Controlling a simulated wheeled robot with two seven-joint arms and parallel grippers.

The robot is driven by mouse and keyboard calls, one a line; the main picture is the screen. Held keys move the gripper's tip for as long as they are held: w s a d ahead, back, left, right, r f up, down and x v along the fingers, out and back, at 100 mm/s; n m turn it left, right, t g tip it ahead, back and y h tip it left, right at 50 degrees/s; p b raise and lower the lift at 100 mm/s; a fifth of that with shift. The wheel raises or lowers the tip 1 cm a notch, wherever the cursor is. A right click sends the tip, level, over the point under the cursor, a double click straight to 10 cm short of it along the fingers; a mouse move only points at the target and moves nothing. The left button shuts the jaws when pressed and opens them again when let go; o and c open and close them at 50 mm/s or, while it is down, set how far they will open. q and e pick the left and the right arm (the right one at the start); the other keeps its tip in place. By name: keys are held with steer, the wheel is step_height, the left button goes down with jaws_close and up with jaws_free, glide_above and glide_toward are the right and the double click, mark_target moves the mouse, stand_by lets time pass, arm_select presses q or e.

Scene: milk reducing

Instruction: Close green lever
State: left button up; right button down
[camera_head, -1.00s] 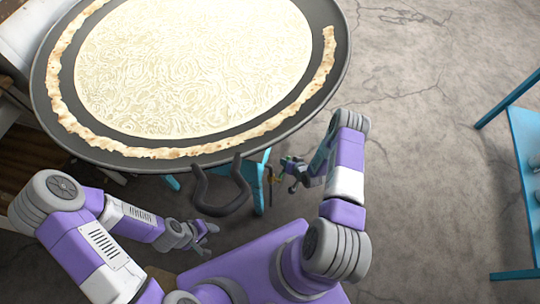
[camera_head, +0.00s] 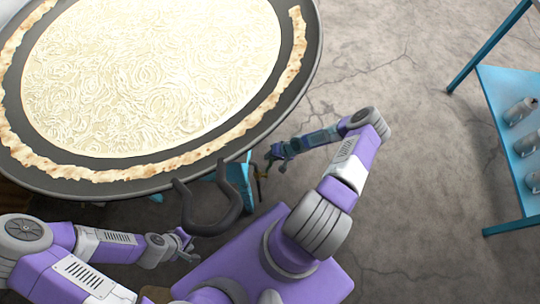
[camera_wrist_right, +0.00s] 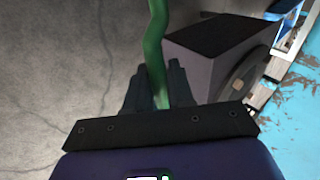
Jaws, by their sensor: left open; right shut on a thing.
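In the right wrist view, a long, wavy green bar (camera_wrist_right: 154,45), which I take for the green lever, runs down between the fingers of my right gripper (camera_wrist_right: 160,85). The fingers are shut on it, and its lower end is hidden. I cannot make out the green bar there. My left gripper (camera_head: 189,243) is open and empty, low near my body, in front of the pan.
A large round pan (camera_head: 312,50) of pale, patterned milk fills the upper left. Its dark curved handle (camera_head: 210,225) points towards me. A blue table (camera_head: 510,85) with metal bottles stands at right. In the wrist view a grey box (camera_wrist_right: 215,55) is close right of the gripper. Concrete floor is clear between.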

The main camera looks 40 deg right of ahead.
steer(key=shift+f+g+y, duration=0.4)
steer(key=shift+f, duration=0.05)
stand_by(0.5)
steer(key=c, duration=1.1)
jaws_free()
steer(key=p+v, duration=0.2)
steer(key=v, duration=0.5)
steer(key=shift+s+r+p, duration=0.15)
steer(key=shift+r+p, duration=0.1)
steer(key=shift+p, duration=0.05)
steer(key=shift+s, duration=0.1)
